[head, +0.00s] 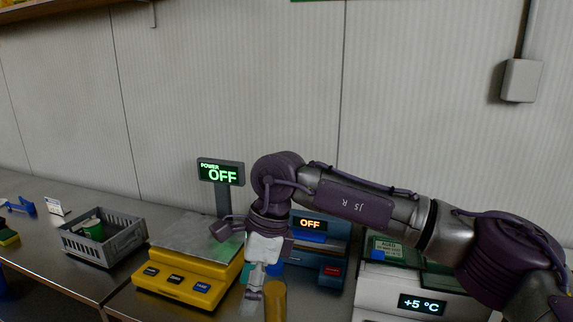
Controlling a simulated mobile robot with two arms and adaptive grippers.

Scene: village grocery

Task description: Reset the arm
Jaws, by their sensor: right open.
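My right arm reaches in from the right edge and bends down near the middle of the head view. My right gripper (264,284) points down at the bottom middle, to the right of the yellow scale. It is open, and I see nothing held in it. An amber, bottle-like item (275,301) stands close beside the fingers; I cannot tell whether they touch. My left gripper is not in view.
A yellow scale (188,289) stands left of my gripper, its raised display (221,173) reading OFF. A blue device (325,262) and a white unit reading +5 °C (390,279) stand right. A grey crate (123,243) holds a green item. Steel counter (60,271) shows at left.

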